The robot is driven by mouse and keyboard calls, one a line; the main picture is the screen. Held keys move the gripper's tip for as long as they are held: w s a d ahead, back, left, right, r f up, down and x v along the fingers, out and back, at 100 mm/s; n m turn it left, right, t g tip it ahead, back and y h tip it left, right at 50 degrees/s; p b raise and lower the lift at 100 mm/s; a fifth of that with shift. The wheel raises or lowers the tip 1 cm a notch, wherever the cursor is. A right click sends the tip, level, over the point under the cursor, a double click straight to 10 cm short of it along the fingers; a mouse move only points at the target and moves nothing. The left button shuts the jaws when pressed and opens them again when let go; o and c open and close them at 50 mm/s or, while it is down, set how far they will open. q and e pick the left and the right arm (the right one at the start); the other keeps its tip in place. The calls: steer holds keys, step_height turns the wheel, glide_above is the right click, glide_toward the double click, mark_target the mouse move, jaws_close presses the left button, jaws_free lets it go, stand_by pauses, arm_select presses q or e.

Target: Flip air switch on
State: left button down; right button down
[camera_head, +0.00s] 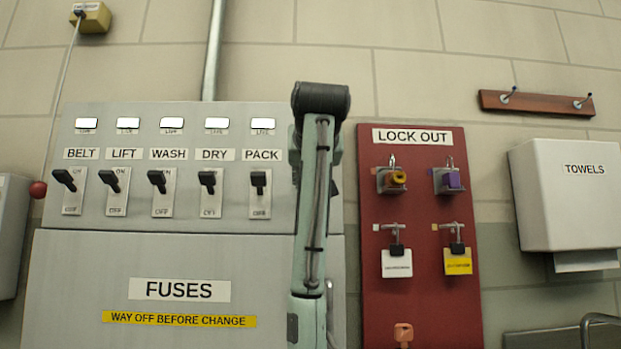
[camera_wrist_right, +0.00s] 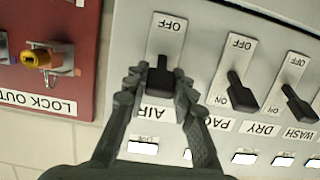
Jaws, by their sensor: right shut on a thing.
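The air switch's black lever (camera_wrist_right: 161,82) shows in the right wrist view, upside down, on a white plate with OFF at the picture's top. The AIR label (camera_wrist_right: 154,113) is partly covered by my fingers. My right gripper (camera_wrist_right: 157,78) has its two fingers on either side of the lever, shut on it. In the head view my right arm hides this switch and the gripper. My left gripper is not in view.
The PACK switch (camera_head: 259,193) stands beside it, with DRY, WASH, LIFT and BELT switches further left. Below is the fuses panel (camera_head: 70,290). A red lock-out board (camera_head: 375,300) with padlocks and tags hangs right of my arm. A towel dispenser (camera_head: 575,220) is far right.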

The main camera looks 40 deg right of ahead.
steer(key=c, duration=1.2)
jaws_free()
steer(key=v, duration=1.2)
steer(key=shift+f, duration=0.1)
